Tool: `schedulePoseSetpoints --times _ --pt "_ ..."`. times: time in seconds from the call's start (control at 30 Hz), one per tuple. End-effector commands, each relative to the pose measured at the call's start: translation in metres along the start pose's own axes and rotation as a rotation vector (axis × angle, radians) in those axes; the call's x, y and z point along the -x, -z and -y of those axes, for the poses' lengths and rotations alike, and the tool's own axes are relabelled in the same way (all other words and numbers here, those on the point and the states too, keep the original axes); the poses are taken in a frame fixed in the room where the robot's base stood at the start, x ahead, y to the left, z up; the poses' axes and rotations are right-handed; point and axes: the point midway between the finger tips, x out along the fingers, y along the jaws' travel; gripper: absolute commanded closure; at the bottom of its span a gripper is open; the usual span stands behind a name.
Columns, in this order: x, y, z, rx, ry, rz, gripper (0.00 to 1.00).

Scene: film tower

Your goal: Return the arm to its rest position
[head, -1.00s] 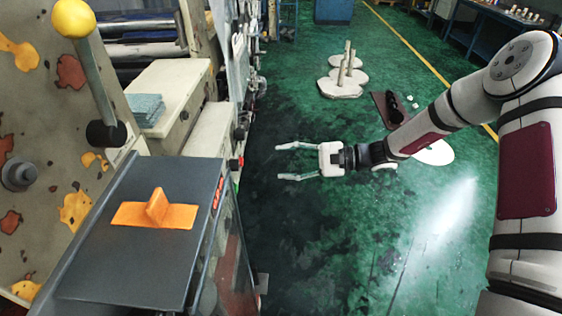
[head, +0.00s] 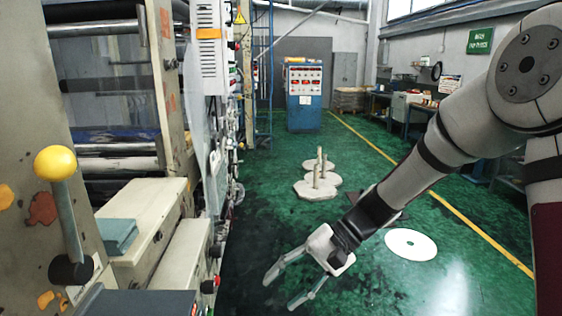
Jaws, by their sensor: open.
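My gripper (head: 288,292) is open and empty, with its two pale fingers spread apart. It hangs above the green floor in the lower middle of the head view, clear of the machine on the left. My arm (head: 420,170) reaches in from the right edge and slopes down to the left toward the gripper. The gripper touches nothing that I can see.
A lever with a yellow knob (head: 54,163) stands on the machine at left. White floor pieces with posts (head: 317,184) and a white disc (head: 411,244) lie beyond. A blue cabinet (head: 304,97) stands behind.

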Motion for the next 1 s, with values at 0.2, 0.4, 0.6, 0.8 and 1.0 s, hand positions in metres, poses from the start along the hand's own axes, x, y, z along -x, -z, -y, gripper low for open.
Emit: schedulePoseSetpoints --times 0.2,0.4,0.6,0.8,1.0 --pt "0.039 -0.046 -0.01 0.112 -0.215 -0.129 0.52" --pt "0.077 -0.086 -0.024 0.199 -0.385 -0.264 0.52" --pt "0.113 -0.126 -0.038 0.278 -0.528 -0.412 0.52" --pt "0.146 -0.164 -0.056 0.351 -0.643 -0.571 0.52" --pt "0.172 -0.194 -0.074 0.409 -0.721 -0.715 0.52"
